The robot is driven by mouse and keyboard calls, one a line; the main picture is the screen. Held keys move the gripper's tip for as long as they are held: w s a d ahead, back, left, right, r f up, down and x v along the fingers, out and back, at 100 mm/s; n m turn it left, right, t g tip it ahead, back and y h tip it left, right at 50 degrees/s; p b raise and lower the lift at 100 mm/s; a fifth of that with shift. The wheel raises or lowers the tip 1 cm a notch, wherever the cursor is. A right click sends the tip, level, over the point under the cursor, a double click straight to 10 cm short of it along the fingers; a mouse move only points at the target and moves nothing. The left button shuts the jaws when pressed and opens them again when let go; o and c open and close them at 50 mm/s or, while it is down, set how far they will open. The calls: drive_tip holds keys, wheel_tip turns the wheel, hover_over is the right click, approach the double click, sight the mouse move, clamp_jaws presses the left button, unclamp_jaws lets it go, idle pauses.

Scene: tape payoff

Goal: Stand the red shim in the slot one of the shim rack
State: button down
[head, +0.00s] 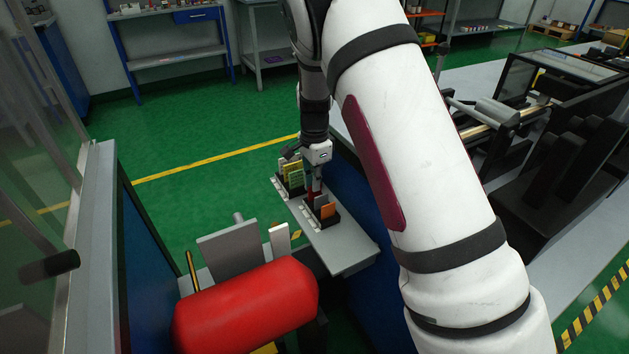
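My gripper (316,184) points down over a small grey shelf, between two dark racks. A small red piece (310,196), which looks like the red shim, shows just below and left of the fingers. The nearer rack (332,221) holds an upright orange piece (328,210) and a grey one beside it. The farther rack (297,191) holds several yellow and green upright pieces. The fingers are too small and dark to show whether they grip the red piece. I cannot tell which rack is the shim rack, and the slot numbers are not readable.
The grey shelf (345,250) has bare room at its near end. A large red cylinder (245,308) and a grey plate (230,248) stand to the near left. A dark machine (560,165) stands at the right.

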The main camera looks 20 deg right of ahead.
drive_tip(key=c, duration=1.7)
unclamp_jaws()
wheel_tip(320, 180, up, 12)
